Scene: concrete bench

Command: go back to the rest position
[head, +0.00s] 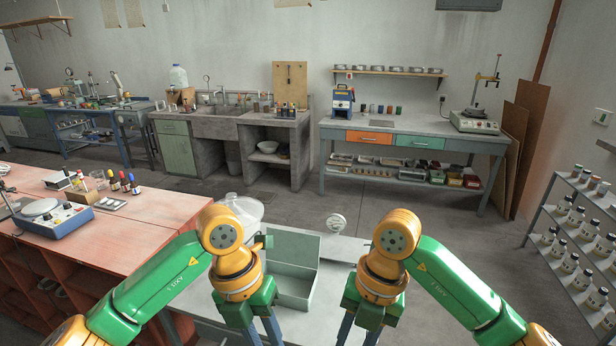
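Both my arms reach in over the light grey bench top in front of me. My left gripper (262,332) points down at the bottom of the picture, left of an open grey-green box. My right gripper (360,332) points down at the bottom, right of that box. The two fingers of each gripper stand apart with a gap between them. The lowest part of the fingers is cut off by the picture's bottom edge. I see nothing held in either gripper.
The grey-green box (299,250) stands between my arms. A clear rounded container (243,207) is behind my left arm, and a small round pale object (337,223) stands behind the box. An orange-red bench (150,207) is at left, a bottle rack (575,240) at right. Open floor lies behind.

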